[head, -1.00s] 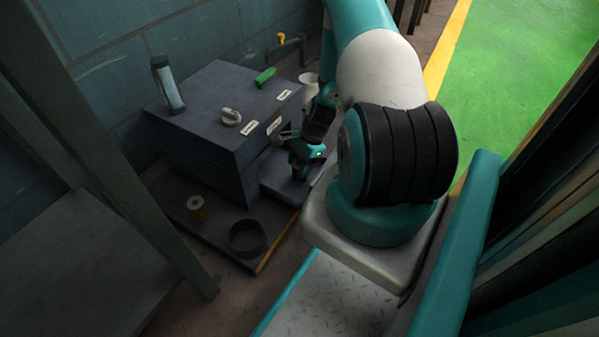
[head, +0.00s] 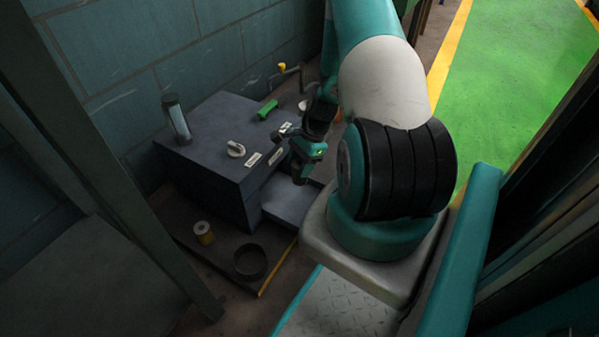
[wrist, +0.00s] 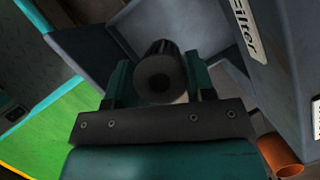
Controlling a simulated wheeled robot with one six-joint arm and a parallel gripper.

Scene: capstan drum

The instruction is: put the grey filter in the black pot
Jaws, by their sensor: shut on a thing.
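My gripper (wrist: 160,88) is shut on the grey filter (wrist: 160,72), a dark grey cylinder with a hole in its end, held between the two teal fingers in the wrist view. In the head view my gripper (head: 300,174) hangs above the open drawer (head: 287,207) at the front of the dark box. The black pot (head: 250,276) is a round, open-topped container on the low dark platform, below and left of my gripper. It looks empty and is apart from the gripper.
The dark box (head: 207,160) carries a clear cylinder (head: 176,118), a pale ring handle (head: 236,149) and a green handle (head: 267,109). A grey post (head: 150,235) stands at the left. An orange cup (wrist: 283,155) shows in the wrist view.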

